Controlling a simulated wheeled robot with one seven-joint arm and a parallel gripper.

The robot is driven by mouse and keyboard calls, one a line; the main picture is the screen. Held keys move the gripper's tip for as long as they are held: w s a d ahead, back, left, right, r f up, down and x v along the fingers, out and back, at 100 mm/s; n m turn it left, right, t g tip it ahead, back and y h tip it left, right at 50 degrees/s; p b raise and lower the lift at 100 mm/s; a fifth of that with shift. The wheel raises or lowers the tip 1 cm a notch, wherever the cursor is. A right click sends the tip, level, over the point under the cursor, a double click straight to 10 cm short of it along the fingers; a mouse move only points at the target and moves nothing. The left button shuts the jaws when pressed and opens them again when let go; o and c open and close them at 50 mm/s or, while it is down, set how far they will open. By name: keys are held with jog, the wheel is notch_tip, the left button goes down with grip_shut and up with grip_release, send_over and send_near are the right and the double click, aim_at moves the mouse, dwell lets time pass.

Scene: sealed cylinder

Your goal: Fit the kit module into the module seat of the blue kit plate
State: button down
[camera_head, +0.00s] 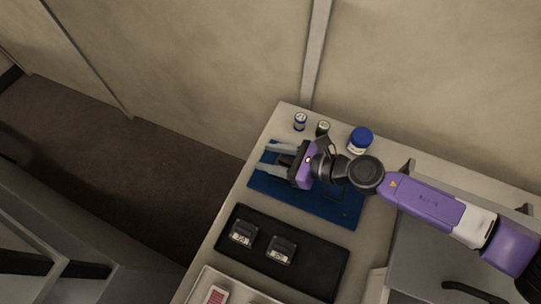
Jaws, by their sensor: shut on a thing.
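The blue kit plate (338,211) lies flat on the light bench, in the middle of the view. My gripper (264,157) is over the far left part of the plate, its two pale fingers pointing left and spread around a dark piece. I take this piece to be the kit module; it is small and mostly hidden, so its tilt and whether it touches the plate cannot be told. The module seat cannot be made out; my gripper and arm cover part of the plate.
A black tray (315,284) with two dark modules (243,233) (281,250) lies nearer than the plate. A blue-lidded jar (359,141) and two small containers (300,121) (322,129) stand behind it. A pale tray (198,287) with a red-marked item (217,295) is at the front.

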jog(key=shift+f+b, duration=0.25)
jog(key=shift+b, duration=0.05)
jog(key=c, duration=0.7)
grip_release()
jog(key=shift+r, duration=0.15)
jog(key=shift+r+p, duration=0.25)
jog(key=shift+p, duration=0.15)
jog(key=b+v, duration=0.2)
jog(key=v, duration=1)
jog(key=shift+f, duration=0.15)
